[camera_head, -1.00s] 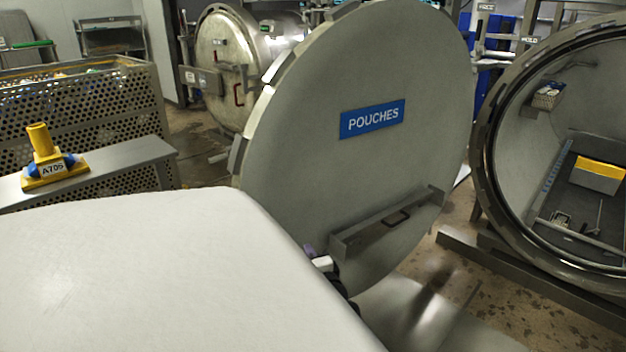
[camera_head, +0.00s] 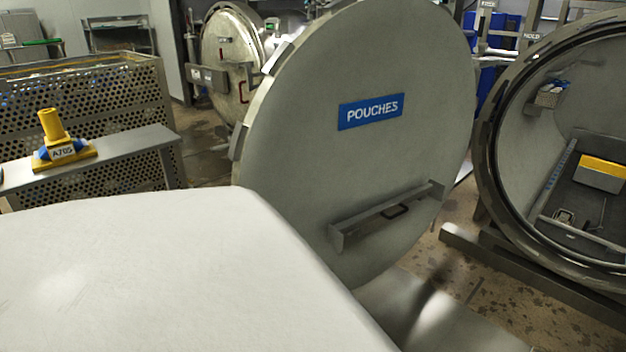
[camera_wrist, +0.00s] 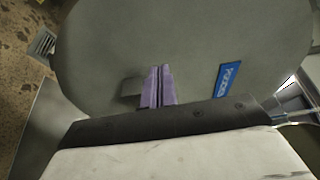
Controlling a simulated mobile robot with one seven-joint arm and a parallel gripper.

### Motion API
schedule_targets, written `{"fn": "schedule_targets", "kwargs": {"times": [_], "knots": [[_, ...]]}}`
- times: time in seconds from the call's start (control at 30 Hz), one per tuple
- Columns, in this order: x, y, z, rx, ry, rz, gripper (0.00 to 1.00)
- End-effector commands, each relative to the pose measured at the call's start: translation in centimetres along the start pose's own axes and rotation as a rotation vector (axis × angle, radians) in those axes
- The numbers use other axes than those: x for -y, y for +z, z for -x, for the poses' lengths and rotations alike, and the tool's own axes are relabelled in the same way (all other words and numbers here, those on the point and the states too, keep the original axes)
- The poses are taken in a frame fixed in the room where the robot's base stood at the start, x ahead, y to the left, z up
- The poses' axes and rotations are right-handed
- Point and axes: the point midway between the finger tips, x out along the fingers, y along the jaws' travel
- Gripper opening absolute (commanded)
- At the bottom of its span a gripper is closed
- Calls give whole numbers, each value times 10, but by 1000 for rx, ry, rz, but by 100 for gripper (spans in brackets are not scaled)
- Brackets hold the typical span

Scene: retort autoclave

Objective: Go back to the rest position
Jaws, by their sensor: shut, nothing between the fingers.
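My gripper (camera_wrist: 158,86) shows in the wrist view as two purple fingers pressed together, with nothing between them. Behind it is the round grey door (camera_head: 290,190) with a blue POUCHES sign, which also fills much of the wrist view (camera_wrist: 110,45). I cannot tell the exact gap between the fingers and the door. In the head view my gripper is hidden; a large white part of my own body covers the lower left. The door stands open, to the left of the round vessel opening (camera_head: 487,150).
A yellow and blue A705 piece (camera_head: 62,145) stands on a grey bench (camera_head: 120,150) at left, by a perforated metal basket (camera_head: 140,95). Inside the vessel is a grey and yellow box (camera_head: 600,175). A smaller retort (camera_head: 228,55) is at the back. Stained floor (camera_head: 465,270) lies between door and vessel.

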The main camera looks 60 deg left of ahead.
Motion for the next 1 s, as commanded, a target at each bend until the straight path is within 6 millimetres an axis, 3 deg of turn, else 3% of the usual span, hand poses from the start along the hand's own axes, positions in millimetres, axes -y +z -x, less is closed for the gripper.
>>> {"fn": "schedule_targets", "kwargs": {"times": [0.2,0.5,0.57,0.67,0.77,0.87,1.0], "knots": [[-1,9,16,0,0,-1,0],[0,10,17,0,0,0,0],[11,7,17,-10,-23,33,0],[52,-4,19,-57,-110,170,0],[117,-14,30,-146,-248,395,0],[191,-19,54,-273,-403,654,0],[286,-11,106,-493,-608,1005,0]]}}
